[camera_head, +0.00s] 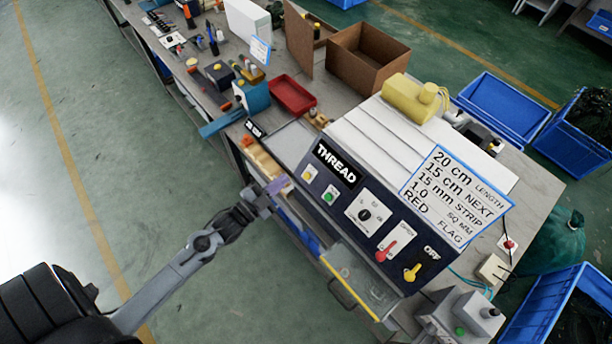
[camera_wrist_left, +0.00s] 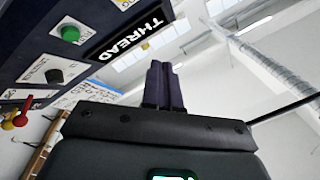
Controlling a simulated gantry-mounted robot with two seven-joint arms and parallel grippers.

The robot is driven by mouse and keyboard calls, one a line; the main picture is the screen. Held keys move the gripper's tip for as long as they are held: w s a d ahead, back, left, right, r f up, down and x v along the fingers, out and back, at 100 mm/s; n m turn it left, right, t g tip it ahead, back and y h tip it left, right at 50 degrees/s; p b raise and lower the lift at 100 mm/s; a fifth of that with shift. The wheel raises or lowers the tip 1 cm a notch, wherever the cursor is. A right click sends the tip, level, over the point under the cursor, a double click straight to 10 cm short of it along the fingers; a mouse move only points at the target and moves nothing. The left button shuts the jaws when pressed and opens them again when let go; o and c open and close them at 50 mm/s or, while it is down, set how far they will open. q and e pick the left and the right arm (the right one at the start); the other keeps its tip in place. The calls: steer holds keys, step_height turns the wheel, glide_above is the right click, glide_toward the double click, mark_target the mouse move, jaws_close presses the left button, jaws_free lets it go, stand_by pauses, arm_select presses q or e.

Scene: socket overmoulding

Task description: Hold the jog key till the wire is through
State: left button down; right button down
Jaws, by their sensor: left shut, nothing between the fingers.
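The machine's dark control panel (camera_head: 340,200) carries a lit THREAD display (camera_head: 335,163), which also shows in the left wrist view (camera_wrist_left: 125,35). Below the display are a yellow button (camera_head: 309,173) and a green button (camera_head: 328,195); the green one also shows in the wrist view (camera_wrist_left: 70,34). No key is legibly marked as jog. My left gripper (camera_head: 278,186) is shut and empty, its fingertips just left of the yellow button and apart from it in the picture. Its purple fingers (camera_wrist_left: 163,85) lie together. No wire can be made out. My right gripper is out of view.
A black knob (camera_head: 364,214), red lever (camera_head: 385,250) and yellow lever (camera_head: 412,272) sit further along the panel. A written card (camera_head: 455,195) stands on the machine. A red tray (camera_head: 292,95) and cardboard box (camera_head: 366,58) lie behind. Open floor is left of the bench.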

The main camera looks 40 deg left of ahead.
mark_target(307, 176)
arm_select(q)
steer(key=w+d+f+b, duration=0.1)
steer(key=w+f+b, duration=0.4)
steer(key=w+b, duration=0.1)
steer(key=shift+d+f, duration=0.2)
steer(key=shift+f, duration=0.15)
steer(key=shift+w+b, duration=0.1)
steer(key=shift+b, duration=0.25)
stand_by(1.8)
steer(key=shift+w+f, duration=0.25)
steer(key=shift+w+d+f+b, duration=0.1)
steer(key=shift+w+f+b, duration=0.15)
steer(key=shift+f+b, duration=0.05)
stand_by(1.8)
steer(key=shift+r, duration=0.1)
stand_by(0.5)
steer(key=shift+s+r+p, duration=0.5)
steer(key=shift+s+p, duration=0.05)
steer(key=shift+p, duration=0.3)
